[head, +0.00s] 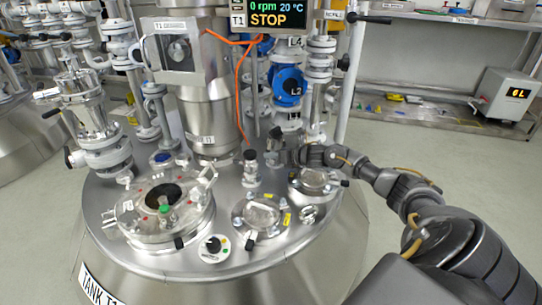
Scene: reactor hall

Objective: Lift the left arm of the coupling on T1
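Tank T1 (335,240) is a large steel vessel with a domed lid full of fittings. A small upright metal fitting (250,172) near the middle of the lid looks like the coupling; its arms are too small to make out. My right arm comes in from the right, low over the lid. My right gripper (279,146) is just right of the fitting's top; I cannot tell whether they touch. The gripper is small and dark, and its finger gap cannot be made out. My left gripper is not in view.
Two round sight-glass flanges (262,215) (315,181) and a knob (213,246) lie in front. The agitator column (208,115), blue valve (288,84) and STOP display (275,15) stand behind. An orange cable hangs close to the fitting.

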